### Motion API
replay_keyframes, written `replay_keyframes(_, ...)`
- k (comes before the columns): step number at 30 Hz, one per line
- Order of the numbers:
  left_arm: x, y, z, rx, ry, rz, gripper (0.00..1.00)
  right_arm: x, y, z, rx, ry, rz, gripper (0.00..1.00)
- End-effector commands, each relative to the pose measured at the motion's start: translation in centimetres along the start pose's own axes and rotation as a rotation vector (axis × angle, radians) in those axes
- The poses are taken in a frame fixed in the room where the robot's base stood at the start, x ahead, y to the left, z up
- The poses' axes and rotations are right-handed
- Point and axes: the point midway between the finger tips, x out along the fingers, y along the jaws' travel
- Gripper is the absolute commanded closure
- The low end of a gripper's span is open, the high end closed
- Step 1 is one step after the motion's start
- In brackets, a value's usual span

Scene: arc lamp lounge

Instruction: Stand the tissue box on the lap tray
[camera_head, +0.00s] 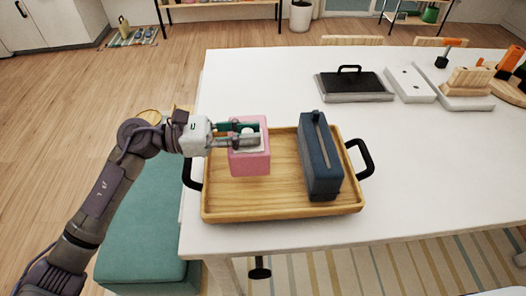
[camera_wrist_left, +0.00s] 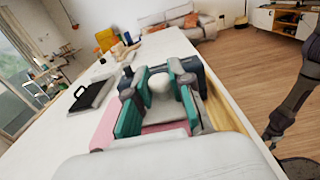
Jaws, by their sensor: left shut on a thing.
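The pink tissue box (camera_head: 250,161), with a white tissue on top, is upright over the left half of the wooden lap tray (camera_head: 283,209). My left gripper (camera_head: 255,134) comes in from the left and is shut on the top of the tissue box, with a finger on each side of the tissue. In the left wrist view the green-padded fingers (camera_wrist_left: 158,100) flank the pale tissue, and part of the pink box (camera_wrist_left: 107,127) shows beside them. I cannot tell whether the box's underside touches the tray. My right gripper is not in view.
A dark blue slotted box (camera_head: 319,157) stands on the tray's right half, a small gap from the tissue box. The tray has black handles (camera_head: 360,158). A black-topped flat item (camera_head: 350,85) and white boards lie farther back. The white table (camera_head: 440,160) is clear at the right.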

Motion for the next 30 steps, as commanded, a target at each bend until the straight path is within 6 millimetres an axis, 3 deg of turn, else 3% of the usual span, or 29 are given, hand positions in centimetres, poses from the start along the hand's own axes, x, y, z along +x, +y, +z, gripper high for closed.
replay_keyframes(3, 0.1, 0.0, -1.3, -0.001, -0.004, -0.001, 1.00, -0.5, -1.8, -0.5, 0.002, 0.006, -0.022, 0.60)
replay_keyframes(6, 0.1, 0.0, -2.1, 0.000, -0.004, -0.001, 1.00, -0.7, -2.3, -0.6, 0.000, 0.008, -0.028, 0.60)
replay_keyframes(14, 0.1, 0.0, -5.4, 0.001, -0.004, 0.000, 1.00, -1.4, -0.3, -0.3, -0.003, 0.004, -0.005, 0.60)
replay_keyframes(24, 0.0, 0.0, -5.8, 0.004, -0.003, 0.000, 1.00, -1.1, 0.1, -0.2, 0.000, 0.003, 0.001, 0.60)
replay_keyframes(25, 0.0, 0.0, -6.0, 0.002, -0.001, -0.001, 0.77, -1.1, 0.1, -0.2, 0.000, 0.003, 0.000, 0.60)
replay_keyframes(30, 0.0, 0.0, -5.8, 0.002, -0.001, 0.000, 0.54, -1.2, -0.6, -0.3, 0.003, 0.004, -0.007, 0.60)
